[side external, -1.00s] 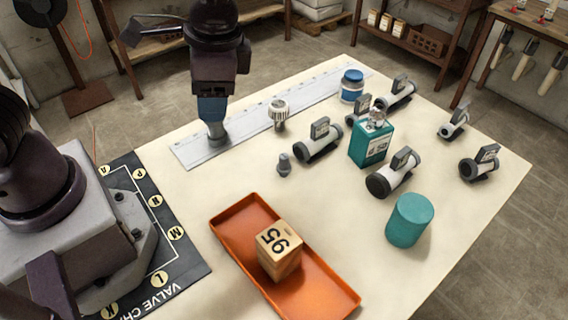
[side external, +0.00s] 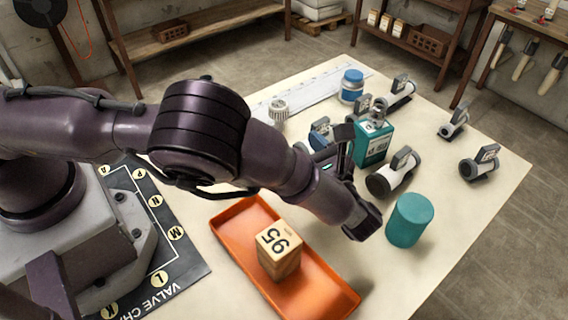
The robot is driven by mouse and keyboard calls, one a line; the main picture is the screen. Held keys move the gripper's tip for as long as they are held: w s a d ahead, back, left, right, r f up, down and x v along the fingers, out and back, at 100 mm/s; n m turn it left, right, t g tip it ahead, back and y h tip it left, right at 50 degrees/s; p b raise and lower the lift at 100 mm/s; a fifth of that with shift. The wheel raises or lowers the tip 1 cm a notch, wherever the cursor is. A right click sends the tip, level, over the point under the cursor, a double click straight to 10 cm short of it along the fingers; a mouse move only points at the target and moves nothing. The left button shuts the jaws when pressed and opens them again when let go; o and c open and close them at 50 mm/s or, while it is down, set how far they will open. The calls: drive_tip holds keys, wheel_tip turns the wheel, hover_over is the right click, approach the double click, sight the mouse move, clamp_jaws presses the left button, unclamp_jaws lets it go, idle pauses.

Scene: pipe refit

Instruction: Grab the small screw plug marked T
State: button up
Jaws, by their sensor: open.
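I cannot read a T on any part, so I cannot tell which is the small screw plug. A pale ribbed plug-like part (side external: 278,109) stands beside the white ruled strip at the upper middle. A small grey plug-like part, visible earlier left of the nearest pipe piece, is now hidden behind my arm. My gripper (side external: 324,150) is open over the middle of the table, near that pipe piece and left of the teal canister. Its fingertips are mostly hidden by my wrist, and I see nothing held.
The table's right front is clear.

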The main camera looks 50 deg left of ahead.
drive_tip(key=f, duration=0.5)
drive_tip(key=a+f, duration=0.1)
drive_tip(key=f, duration=0.2)
drive_tip(key=shift+a, duration=0.1)
drive_tip(key=a, duration=0.4)
drive_tip(key=w+a, duration=0.1)
drive_tip(key=a, duration=0.1)
drive_tip(key=shift+a, duration=0.25)
clamp_jaws()
